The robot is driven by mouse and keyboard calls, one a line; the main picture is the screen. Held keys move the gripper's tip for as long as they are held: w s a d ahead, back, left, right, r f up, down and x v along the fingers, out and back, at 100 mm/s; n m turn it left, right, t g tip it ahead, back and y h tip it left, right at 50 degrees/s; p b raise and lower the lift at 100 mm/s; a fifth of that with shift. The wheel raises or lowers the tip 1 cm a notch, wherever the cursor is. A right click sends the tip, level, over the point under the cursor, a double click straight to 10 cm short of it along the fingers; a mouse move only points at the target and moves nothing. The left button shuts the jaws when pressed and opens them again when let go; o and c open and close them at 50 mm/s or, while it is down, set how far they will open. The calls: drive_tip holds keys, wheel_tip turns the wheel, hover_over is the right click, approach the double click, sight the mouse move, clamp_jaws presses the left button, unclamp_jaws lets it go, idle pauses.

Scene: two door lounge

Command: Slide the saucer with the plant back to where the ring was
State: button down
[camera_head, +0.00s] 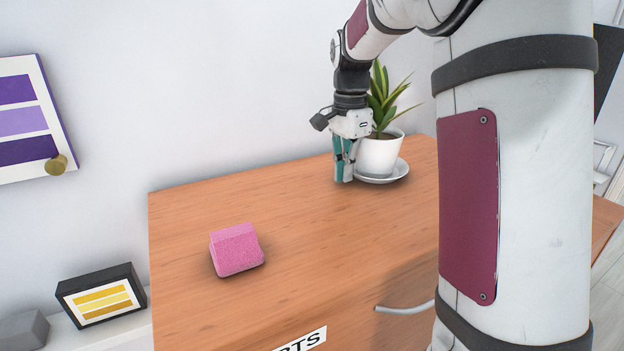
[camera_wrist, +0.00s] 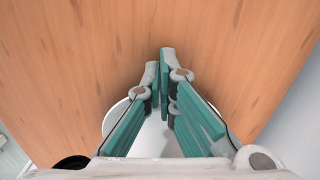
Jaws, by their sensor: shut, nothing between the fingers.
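The white saucer (camera_head: 395,175) lies on the wooden cabinet top, toward its back right. On it stands a white pot (camera_head: 383,155) with a green leafy plant (camera_head: 382,98). My gripper (camera_head: 344,178) points down just left of the saucer, its teal fingers closed and empty, with the tips low by the wood. In the wrist view the shut fingers (camera_wrist: 165,62) reach over bare wood, and the saucer's rim (camera_wrist: 114,112) shows partly behind them. I cannot tell whether the fingers touch the saucer. No ring mark is visible on the wood.
A pink sponge (camera_head: 237,249) lies on the cabinet top (camera_head: 290,205) at the front left. The wood between sponge and gripper is clear. A wall stands behind the cabinet. A metal drawer handle (camera_head: 405,308) sticks out in front. A black-framed picture (camera_head: 101,295) stands on a lower ledge.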

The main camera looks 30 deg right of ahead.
drive_tip(key=d, duration=0.8)
drive_tip(key=shift+w+d+b, duration=0.3)
drive_tip(key=shift+d+b, duration=0.1)
